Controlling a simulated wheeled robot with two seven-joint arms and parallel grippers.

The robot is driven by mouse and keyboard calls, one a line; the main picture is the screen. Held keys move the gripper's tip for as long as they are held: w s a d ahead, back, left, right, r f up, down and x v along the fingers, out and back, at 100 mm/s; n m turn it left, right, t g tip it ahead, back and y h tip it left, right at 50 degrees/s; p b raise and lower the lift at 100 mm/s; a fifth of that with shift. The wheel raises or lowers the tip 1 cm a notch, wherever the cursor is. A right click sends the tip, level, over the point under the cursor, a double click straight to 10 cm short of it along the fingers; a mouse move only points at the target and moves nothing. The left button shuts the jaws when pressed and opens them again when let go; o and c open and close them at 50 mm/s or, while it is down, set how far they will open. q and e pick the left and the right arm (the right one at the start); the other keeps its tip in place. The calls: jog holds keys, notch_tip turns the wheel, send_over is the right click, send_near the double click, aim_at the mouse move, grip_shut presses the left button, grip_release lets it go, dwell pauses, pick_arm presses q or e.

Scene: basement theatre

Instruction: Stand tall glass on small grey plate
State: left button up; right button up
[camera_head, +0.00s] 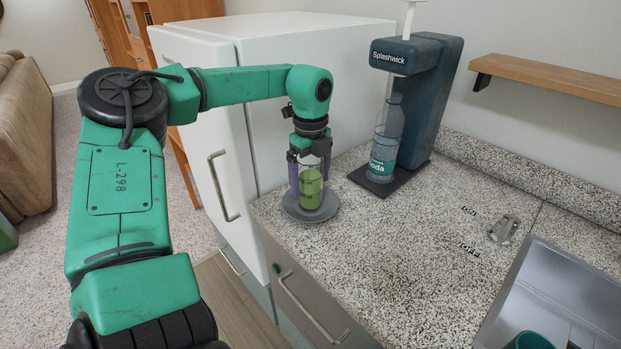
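The tall glass (311,187) is clear with green contents and stands upright, at or just over the small grey plate (330,207). The plate lies on the speckled counter near its left front corner. My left gripper (309,172) comes down from above, with its purple-grey fingers on both sides of the glass's upper part. The fingers look closed against the glass. I cannot tell whether the glass's base touches the plate. My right gripper is not in view.
A dark Splashwick soda machine (424,95) with a bottle stands behind on the counter. A white fridge (270,65) is close behind my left arm. A sink (560,300) is at the lower right. The middle of the counter (400,250) is mostly clear.

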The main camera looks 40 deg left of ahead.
pick_arm(q)
notch_tip(320, 180, up, 12)
jog(key=shift+r, duration=0.15)
dwell(0.6)
